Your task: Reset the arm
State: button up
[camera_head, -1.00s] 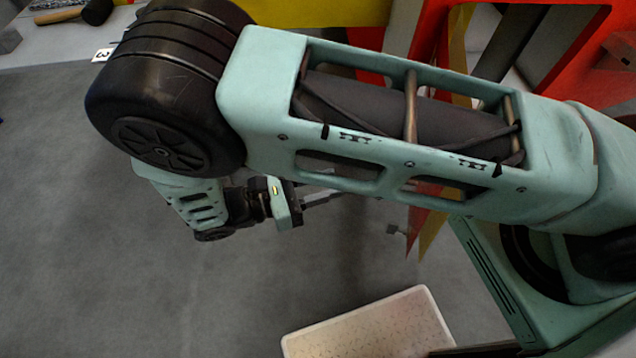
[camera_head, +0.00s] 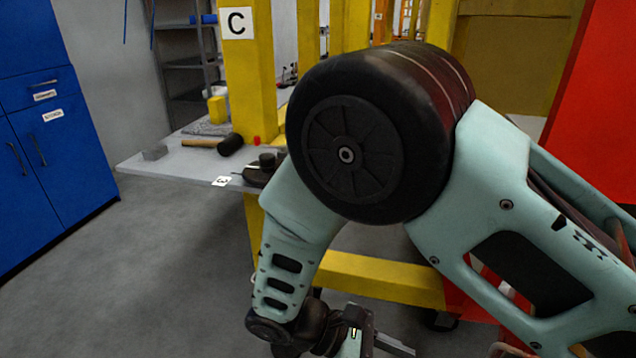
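My arm is pale green with a large black elbow joint, and it fills the middle and right of the head view. The forearm hangs down from the elbow. My gripper (camera_head: 398,346) is at the bottom edge of the picture, pointing right. A grey finger shows, but the frame edge cuts off part of the gripper, so its opening is unclear. I see no object in it.
A grey workbench (camera_head: 190,163) with a mallet (camera_head: 215,144) and a yellow post (camera_head: 250,75) marked C stand behind my arm. A blue cabinet (camera_head: 55,150) is at the left. A red panel (camera_head: 590,110) is at the right. Grey floor (camera_head: 140,270) is open at lower left.

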jog(key=s+d+r+m+t+y, duration=0.1)
jog(key=s+r+m+y, duration=0.2)
jog(key=r+y, duration=0.4)
jog(key=s+r+m+t+y, duration=0.2)
jog(key=r+m+y, duration=0.3)
jog(key=r, duration=0.3)
jog(key=shift+s+d+r+m+y, duration=0.25)
jog(key=shift+s+d+m+y, duration=0.1)
jog(key=shift+s+y, duration=0.5)
jog(key=shift+w+d, duration=0.1)
